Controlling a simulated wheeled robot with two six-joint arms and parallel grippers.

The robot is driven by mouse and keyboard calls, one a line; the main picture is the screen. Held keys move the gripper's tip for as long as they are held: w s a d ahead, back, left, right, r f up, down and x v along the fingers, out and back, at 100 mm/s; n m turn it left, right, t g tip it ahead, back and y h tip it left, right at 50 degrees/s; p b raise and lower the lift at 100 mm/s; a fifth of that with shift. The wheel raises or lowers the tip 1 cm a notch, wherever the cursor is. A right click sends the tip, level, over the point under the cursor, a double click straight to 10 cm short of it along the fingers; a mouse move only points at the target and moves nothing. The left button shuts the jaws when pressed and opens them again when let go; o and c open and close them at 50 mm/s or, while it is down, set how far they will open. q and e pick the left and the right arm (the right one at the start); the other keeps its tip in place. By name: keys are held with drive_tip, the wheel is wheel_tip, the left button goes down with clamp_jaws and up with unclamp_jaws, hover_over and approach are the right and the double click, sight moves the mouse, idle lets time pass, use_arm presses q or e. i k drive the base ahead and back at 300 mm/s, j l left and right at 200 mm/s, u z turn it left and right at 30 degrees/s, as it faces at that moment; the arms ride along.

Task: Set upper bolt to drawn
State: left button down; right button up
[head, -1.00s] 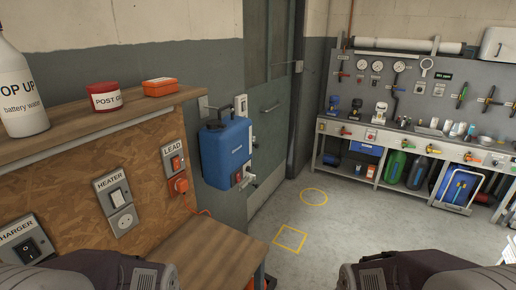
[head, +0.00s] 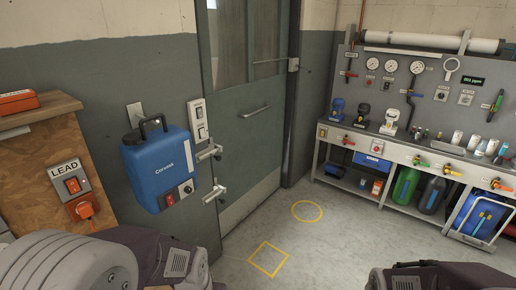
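The grey-green door (head: 245,135) stands in the wall ahead, apparently closed. At its left edge, two pale metal bolts sit one above the other. The upper bolt (head: 209,152) is level with the middle of a blue canister-like unit (head: 160,168) on the wall to its left. The lower bolt (head: 214,194) is just below. The upper bolt is small here, and I cannot tell whether it is drawn. My two arms show only as dark and grey links along the bottom edge. Neither gripper's fingers are in view.
A wooden cabinet with a LEAD switch (head: 74,185) and orange plug is close at left. A light switch plate (head: 200,120) is above the bolts. A tool bench (head: 390,147) lines the right. The floor (head: 310,245) before the door is clear, with yellow markings.

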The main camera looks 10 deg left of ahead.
sight(218, 158)
drive_tip(key=i+l, duration=0.2)
drive_tip(key=i, duration=0.35)
drive_tip(key=i+l, duration=0.2)
drive_tip(key=i, duration=0.3)
drive_tip(key=i+l, duration=0.2)
drive_tip(key=i, duration=0.35)
drive_tip(key=i+j, duration=0.35)
drive_tip(key=j+z, duration=0.05)
drive_tip(key=j, duration=0.05)
